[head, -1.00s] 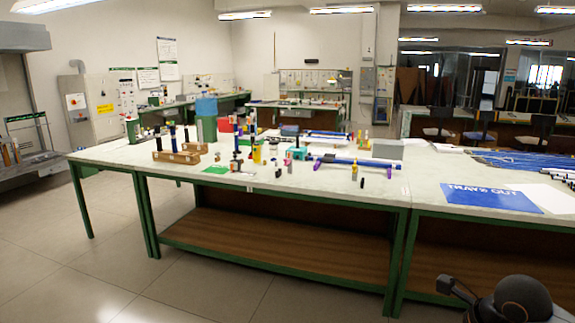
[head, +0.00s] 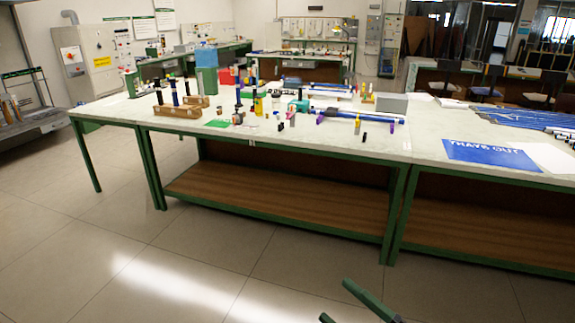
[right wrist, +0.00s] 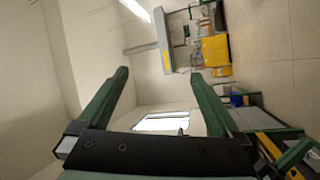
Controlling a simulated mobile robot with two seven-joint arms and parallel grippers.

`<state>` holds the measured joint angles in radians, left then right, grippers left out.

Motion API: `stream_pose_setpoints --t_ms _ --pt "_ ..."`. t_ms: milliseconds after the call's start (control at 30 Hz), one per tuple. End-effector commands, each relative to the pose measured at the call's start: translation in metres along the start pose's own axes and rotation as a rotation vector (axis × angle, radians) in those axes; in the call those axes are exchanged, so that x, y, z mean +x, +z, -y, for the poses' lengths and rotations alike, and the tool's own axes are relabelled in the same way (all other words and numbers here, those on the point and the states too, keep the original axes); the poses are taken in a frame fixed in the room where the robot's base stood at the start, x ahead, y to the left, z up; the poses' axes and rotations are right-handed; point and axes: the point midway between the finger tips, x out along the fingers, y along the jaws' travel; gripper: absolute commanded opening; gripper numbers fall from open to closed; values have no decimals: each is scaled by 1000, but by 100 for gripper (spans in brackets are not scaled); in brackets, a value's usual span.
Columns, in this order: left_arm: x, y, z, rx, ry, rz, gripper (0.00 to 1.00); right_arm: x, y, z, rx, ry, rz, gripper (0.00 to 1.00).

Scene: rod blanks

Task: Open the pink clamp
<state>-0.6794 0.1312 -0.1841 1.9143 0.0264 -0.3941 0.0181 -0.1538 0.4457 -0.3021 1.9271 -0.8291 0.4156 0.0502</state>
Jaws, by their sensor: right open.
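On the long white-topped bench in the head view, a blue rod (head: 350,114) lies across two small purple-pink supports, one near its left end (head: 320,118) and one near its right end (head: 391,127). They are too small to tell whether either is the pink clamp, or whether it is open or shut. My right gripper (head: 334,300) has green fingers, at the bottom of the head view, over the floor well in front of the bench. It is open and empty; the right wrist view shows its fingers wide apart (right wrist: 160,73). My left gripper is not in view.
A blue sheet (head: 490,154) lies on the right bench. The floor (head: 180,250) in front is clear.

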Motion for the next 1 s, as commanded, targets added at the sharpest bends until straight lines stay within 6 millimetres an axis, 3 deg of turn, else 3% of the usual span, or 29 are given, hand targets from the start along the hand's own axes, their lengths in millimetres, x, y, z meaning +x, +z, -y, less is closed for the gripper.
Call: stream_pose_setpoints --t_ms 100,200,300,433,567,833,1000 --pt "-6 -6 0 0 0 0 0 -45 44 43 429 72 380 100" --pt "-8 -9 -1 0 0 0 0 -96 63 100 741 74 672 100" --pt "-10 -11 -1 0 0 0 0 -144 57 155 991 46 900 100" --pt "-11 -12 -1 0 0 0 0 -184 37 202 1200 4 1083 100" --pt "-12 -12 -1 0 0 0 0 -200 25 220 1288 -18 1154 100" --pt "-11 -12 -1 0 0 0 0 -201 24 222 1296 -21 1159 99" --pt "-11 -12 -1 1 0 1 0 -201 24 222 1294 -21 1158 80"
